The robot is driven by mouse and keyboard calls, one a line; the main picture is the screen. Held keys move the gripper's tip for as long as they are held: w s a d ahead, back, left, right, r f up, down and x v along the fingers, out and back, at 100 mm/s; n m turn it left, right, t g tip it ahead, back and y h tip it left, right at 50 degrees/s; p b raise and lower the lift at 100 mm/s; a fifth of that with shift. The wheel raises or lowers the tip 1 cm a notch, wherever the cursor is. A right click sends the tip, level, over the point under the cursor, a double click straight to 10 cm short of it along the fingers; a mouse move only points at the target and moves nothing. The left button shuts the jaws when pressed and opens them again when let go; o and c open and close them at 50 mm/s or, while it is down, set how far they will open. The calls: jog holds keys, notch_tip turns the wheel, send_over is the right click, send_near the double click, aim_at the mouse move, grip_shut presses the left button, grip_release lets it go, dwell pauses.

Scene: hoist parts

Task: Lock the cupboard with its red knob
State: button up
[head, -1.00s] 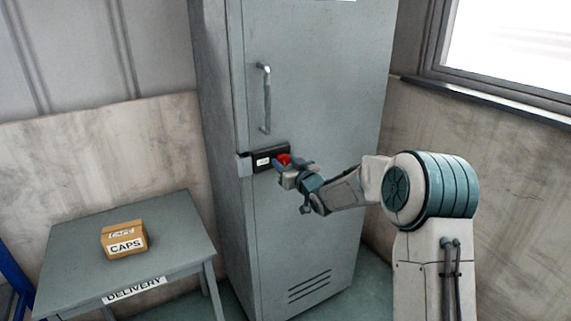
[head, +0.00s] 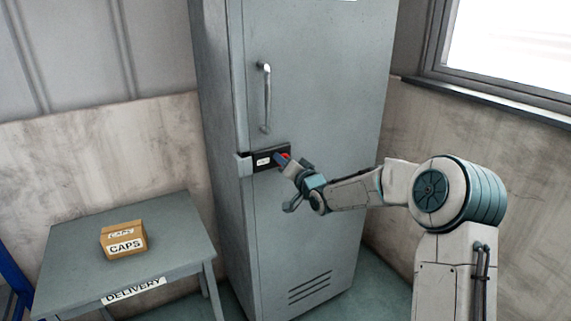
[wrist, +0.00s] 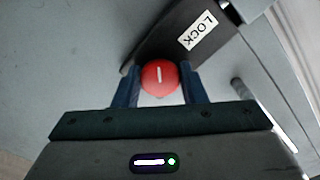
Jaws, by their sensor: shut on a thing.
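The grey cupboard (head: 310,90) stands upright with its door shut against the frame. A black lock plate (head: 263,161) sits on the door's left side below the handle; in the wrist view the plate (wrist: 168,42) carries a LOCK label. The red knob (wrist: 159,77) is round with a white line across its face, and only a sliver of it shows in the head view (head: 285,155). My gripper (wrist: 159,88) is shut on the knob, one blue finger on each side. The head view shows my gripper (head: 281,158) at the plate's right end.
A grey table (head: 185,235) with a DELIVERY label stands at the left, bearing a cardboard box (head: 123,240) marked CAPS. A vertical metal handle (head: 266,98) is on the door above the lock. A window (head: 510,45) is at the upper right.

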jog(key=shift+r+m, duration=0.1)
jog(key=shift+m, duration=4.5)
jog(key=o, duration=0.9)
jog(key=shift+o, duration=0.2)
jog(key=shift+s, duration=0.1)
jog(key=b+v, duration=0.1)
jog(key=v, duration=1.2)
jog(key=shift+s+d, duration=0.2)
jog(key=shift+s, duration=0.05)
